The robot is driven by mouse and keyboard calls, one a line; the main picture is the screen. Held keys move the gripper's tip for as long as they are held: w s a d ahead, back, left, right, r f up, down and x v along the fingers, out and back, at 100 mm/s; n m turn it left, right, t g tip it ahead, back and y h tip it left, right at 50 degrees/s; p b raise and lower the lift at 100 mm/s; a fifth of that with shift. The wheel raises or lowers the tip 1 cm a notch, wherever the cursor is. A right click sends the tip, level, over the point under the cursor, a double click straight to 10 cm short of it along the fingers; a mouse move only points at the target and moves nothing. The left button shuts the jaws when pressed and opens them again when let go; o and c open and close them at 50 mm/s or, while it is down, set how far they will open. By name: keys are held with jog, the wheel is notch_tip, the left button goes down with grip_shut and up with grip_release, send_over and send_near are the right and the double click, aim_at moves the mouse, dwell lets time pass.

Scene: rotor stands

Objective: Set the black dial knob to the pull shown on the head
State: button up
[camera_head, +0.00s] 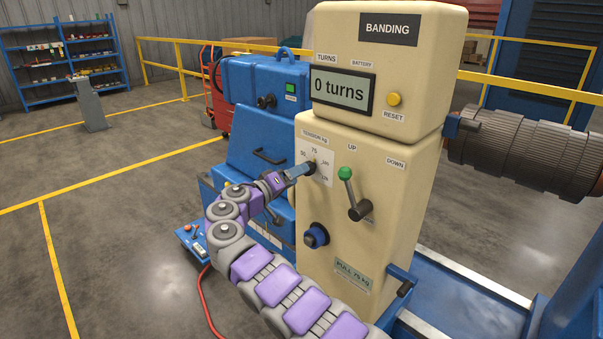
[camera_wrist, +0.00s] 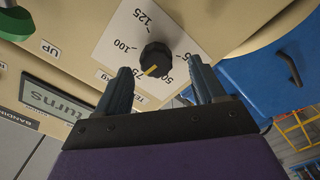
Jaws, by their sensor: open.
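The black dial knob (camera_wrist: 156,60) has a yellow pointer line and sits on a white scale plate (camera_wrist: 185,42). In the head view, the knob (camera_head: 309,168) is partly covered by my gripper (camera_head: 298,171). My gripper (camera_wrist: 160,68) is open, its blue-grey fingers on either side of the knob's image; I cannot tell whether they touch it. The cream banding head (camera_head: 370,150) carries a plate reading PULL 75 kg (camera_head: 353,276).
A blue cabinet (camera_head: 262,150) stands left.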

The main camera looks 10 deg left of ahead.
jog(key=p+v, duration=0.2)
jog(key=v, duration=1.1)
jog(key=shift+a+f, duration=0.2)
jog(key=shift+a, duration=0.2)
